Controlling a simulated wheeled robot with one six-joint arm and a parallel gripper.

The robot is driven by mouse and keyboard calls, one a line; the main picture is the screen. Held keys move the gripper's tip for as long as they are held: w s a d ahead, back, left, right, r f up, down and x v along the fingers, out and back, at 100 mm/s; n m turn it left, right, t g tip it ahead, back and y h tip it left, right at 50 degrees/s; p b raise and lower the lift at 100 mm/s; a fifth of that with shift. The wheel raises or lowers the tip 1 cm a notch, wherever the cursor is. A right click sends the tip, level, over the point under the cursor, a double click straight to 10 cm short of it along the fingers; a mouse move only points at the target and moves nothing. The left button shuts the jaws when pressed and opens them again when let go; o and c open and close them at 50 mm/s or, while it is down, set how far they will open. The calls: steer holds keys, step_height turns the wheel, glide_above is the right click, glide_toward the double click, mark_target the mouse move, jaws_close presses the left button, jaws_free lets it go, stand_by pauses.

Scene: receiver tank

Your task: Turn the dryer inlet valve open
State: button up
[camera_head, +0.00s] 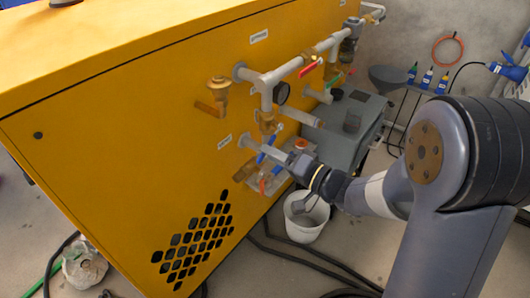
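Several valves sit on pipework on the front of a yellow cabinet (110,130); I cannot read the labels, so I cannot tell which is the dryer inlet valve. A red-handled valve (309,68) is on the upper grey pipe, with a green handle (334,80) to its right. A blue-handled valve (265,151) is on the lower pipe, and an orange-red handle (262,187) is below it. My gripper (279,157) reaches in from the right, close to the blue handle. Its fingertips are small and blend with the pipe, so contact and opening are unclear.
A brass valve (218,90) and a pressure gauge (281,93) are on the cabinet. A grey unit (345,125) stands behind the arm. A white bucket (305,218) is on the floor below my gripper. Black hoses (310,262) cross the floor.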

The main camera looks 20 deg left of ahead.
steer(key=shift+x, duration=1.5)
jaws_close()
